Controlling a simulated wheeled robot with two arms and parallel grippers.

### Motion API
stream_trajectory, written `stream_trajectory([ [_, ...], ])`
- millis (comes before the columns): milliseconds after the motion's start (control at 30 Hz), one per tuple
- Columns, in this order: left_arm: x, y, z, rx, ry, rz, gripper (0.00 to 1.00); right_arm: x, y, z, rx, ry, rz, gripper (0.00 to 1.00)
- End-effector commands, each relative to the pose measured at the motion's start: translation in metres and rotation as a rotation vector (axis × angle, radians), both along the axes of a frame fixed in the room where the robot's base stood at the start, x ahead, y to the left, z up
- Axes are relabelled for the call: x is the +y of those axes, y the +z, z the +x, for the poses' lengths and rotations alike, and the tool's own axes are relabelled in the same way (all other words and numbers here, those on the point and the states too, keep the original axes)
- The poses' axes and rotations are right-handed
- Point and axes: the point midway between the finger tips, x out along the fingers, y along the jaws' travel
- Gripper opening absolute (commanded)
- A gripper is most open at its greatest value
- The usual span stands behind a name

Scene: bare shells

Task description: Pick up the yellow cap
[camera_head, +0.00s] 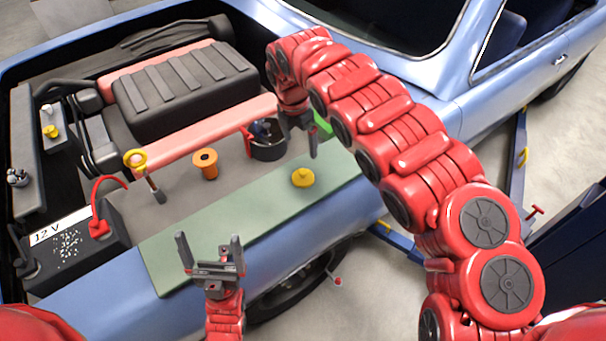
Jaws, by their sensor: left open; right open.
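The yellow cap (303,178) lies on the green mat (180,262) along the front edge of the engine bay. My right gripper (300,138) hangs above and behind the cap, pointing down, close to a black cup. It is open, and no object shows between its fingers; they are seen partly edge-on. My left gripper (210,254) is open and empty, over the left part of the mat with its fingers pointing up in the picture. It is well to the left of the cap.
A black cup (268,152) with dark items stands behind the cap. An orange spool-like part (205,163), a yellow-ringed stick (136,160) and a battery (75,245) with a red clamp are farther left. The black engine cover (185,90) rises behind.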

Motion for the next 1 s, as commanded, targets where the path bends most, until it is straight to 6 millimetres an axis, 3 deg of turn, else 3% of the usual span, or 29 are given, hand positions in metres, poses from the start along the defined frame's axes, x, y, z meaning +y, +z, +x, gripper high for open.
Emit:
stream_trajectory([
  [100, 0.0, 0.005, 0.0, 0.0, 0.0, 0.0, 1.0, 0.0, -0.016, -0.001, 0.004, 0.001, -0.001, 1.0],
  [433, 0.0, -0.026, 0.0, 0.0, 0.0, 0.0, 1.0, -0.003, -0.072, 0.005, 0.0, 0.001, 0.003, 1.0],
  [500, 0.0, -0.012, 0.0, 0.0, 0.0, 0.0, 1.0, -0.005, -0.076, 0.006, 0.003, -0.001, 0.003, 1.0],
  [767, 0.0, -0.006, 0.0, 0.0, 0.0, 0.0, 1.0, -0.006, -0.09, 0.008, -0.003, -0.001, 0.004, 1.0],
  [1000, 0.0, 0.014, 0.0, 0.0, 0.0, 0.0, 1.0, -0.005, -0.112, 0.01, -0.001, 0.0, 0.006, 1.0],
])
